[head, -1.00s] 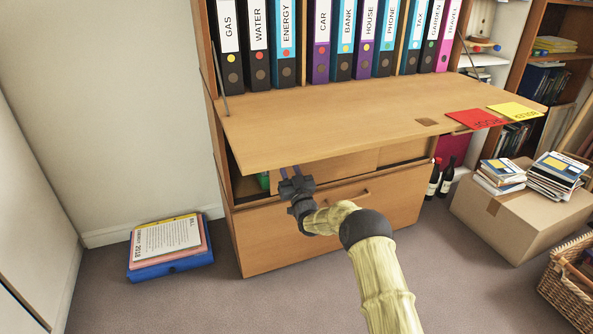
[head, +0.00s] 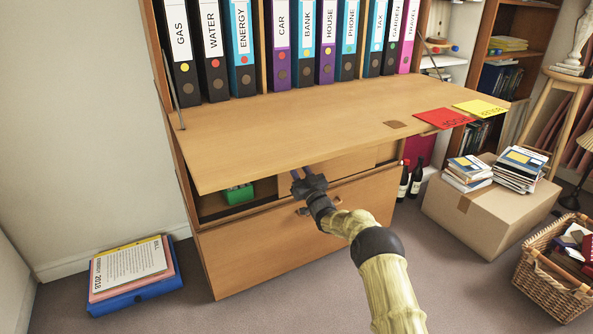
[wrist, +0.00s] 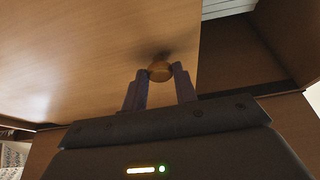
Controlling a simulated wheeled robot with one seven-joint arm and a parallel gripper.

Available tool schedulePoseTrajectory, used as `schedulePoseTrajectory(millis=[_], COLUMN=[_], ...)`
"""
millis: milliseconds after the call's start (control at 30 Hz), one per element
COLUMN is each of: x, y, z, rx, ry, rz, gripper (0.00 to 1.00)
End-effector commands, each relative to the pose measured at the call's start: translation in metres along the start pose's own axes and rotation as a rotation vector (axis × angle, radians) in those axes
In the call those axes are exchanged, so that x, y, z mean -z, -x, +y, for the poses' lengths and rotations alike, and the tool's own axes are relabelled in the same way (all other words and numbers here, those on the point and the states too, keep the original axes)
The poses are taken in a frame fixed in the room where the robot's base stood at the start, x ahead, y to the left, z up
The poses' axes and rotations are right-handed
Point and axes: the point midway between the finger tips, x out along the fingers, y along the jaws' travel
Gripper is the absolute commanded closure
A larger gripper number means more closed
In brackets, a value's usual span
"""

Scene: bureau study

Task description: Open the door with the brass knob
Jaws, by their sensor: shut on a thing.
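The brass knob (wrist: 160,71) shows in the wrist view, on a light wood door panel (wrist: 95,60). My gripper (wrist: 160,84) is shut on the knob, one finger on each side. In the head view my gripper (head: 308,178) is under the fold-down desk flap, and the knob is hidden there. The door panel (head: 345,163) shows only in part below the flap. To its left the compartment is open, with a green box (head: 239,194) inside.
The desk flap (head: 290,135) juts out above my gripper. A wide drawer (head: 260,250) with a handle lies below. A cardboard box (head: 485,215) with books, bottles (head: 416,178) and a wicker basket (head: 550,275) stand right. A blue folder box (head: 140,298) lies on the carpet, left.

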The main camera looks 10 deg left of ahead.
Motion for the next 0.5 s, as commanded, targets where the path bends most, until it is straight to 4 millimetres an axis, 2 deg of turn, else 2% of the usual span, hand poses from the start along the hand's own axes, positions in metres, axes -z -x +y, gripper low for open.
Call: schedulePoseTrajectory(millis=[333,367,433,500], x=[-0.0001,-0.0001,0.0003,0.0009], y=[-0.0011,-0.0011,-0.0003,0.0009], z=[-0.0016,-0.0014,0.0009,0.0048], rx=[0.002,0.002,0.000,-0.005], ry=[-0.002,-0.002,-0.001,0.001], rz=[-0.002,-0.002,-0.002,-0.001], gripper=[1.00,0.66,0.52,0.50])
